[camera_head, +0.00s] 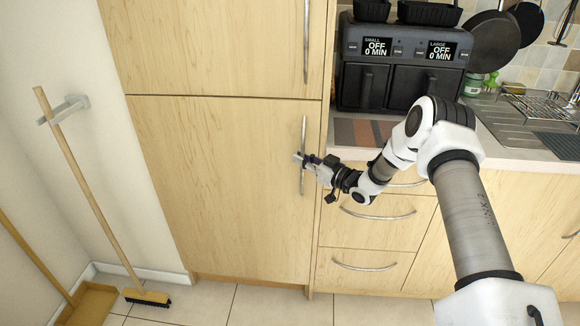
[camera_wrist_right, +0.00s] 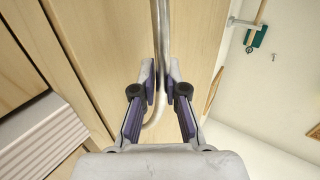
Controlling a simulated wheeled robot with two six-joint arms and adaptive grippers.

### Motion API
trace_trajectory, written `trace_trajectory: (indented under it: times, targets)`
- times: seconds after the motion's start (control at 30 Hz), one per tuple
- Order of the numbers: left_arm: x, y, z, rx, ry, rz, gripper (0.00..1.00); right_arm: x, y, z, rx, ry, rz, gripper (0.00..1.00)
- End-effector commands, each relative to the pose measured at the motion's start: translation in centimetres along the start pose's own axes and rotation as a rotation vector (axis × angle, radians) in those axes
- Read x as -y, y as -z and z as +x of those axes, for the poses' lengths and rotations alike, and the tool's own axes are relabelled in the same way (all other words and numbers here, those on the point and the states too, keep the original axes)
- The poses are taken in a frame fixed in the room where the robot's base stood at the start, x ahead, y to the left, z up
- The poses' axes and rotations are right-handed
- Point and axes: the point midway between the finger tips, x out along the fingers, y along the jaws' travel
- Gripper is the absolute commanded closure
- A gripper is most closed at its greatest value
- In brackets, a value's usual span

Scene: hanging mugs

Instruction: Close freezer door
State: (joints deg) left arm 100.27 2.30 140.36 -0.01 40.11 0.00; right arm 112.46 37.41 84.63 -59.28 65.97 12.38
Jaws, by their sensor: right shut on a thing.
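The freezer door (camera_head: 230,185) is the lower light-wood panel of the tall cabinet in the head view, and it looks flush with the cabinet. It also fills the middle of the right wrist view (camera_wrist_right: 200,30). Its vertical metal handle (camera_head: 303,135) is on the door's right side. My right gripper (camera_head: 300,160) is shut on the handle, near its lower half. In the right wrist view the handle (camera_wrist_right: 159,35) passes between the two fingertips (camera_wrist_right: 160,82). My left gripper is not in view.
An upper cabinet door (camera_head: 215,45) sits above. A counter with a black air fryer (camera_head: 400,65) and drawers (camera_head: 375,220) stand to the right. A broom (camera_head: 90,190) leans at the left wall, with a dustpan (camera_head: 90,303) nearby. Tiled floor (camera_head: 260,305) in front is clear.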

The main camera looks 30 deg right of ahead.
Motion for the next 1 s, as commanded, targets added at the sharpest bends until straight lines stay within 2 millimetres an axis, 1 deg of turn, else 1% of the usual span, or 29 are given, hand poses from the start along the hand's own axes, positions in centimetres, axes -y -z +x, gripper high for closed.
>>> trace_trajectory:
  times: [0.07, 0.2, 0.23, 0.27, 0.3, 0.57, 0.67, 0.77, 0.87, 1.0]
  targets:
    - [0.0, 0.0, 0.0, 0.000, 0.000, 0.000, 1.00, -0.7, -0.1, -0.3, 0.002, -0.007, 0.002, 1.00]
    - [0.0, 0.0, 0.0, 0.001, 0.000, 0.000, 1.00, -0.5, -0.2, -0.2, 0.003, -0.005, 0.002, 1.00]
    - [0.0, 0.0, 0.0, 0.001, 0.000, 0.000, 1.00, -0.4, -0.2, -0.2, 0.003, -0.004, 0.002, 0.82]
    - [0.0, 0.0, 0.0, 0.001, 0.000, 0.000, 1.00, -0.4, -0.2, -0.2, 0.003, -0.004, 0.002, 0.71]
    - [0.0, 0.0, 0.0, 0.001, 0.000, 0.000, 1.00, -0.4, -0.2, -0.2, 0.003, -0.004, 0.002, 0.63]
    - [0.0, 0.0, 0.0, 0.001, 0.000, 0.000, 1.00, -0.4, -0.1, -0.2, 0.001, -0.004, 0.002, 0.63]
    - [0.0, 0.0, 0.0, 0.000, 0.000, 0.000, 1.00, -0.5, -0.1, -0.6, 0.001, -0.006, 0.002, 0.63]
    - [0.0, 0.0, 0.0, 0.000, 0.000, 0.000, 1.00, -0.6, 0.0, -2.0, 0.001, -0.008, 0.004, 0.63]
    - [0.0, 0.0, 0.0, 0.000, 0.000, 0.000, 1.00, -0.7, 0.0, -4.4, -0.001, -0.011, 0.007, 0.63]
    - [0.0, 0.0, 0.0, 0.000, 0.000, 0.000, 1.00, -0.7, 0.0, -8.2, -0.002, -0.012, 0.009, 0.63]
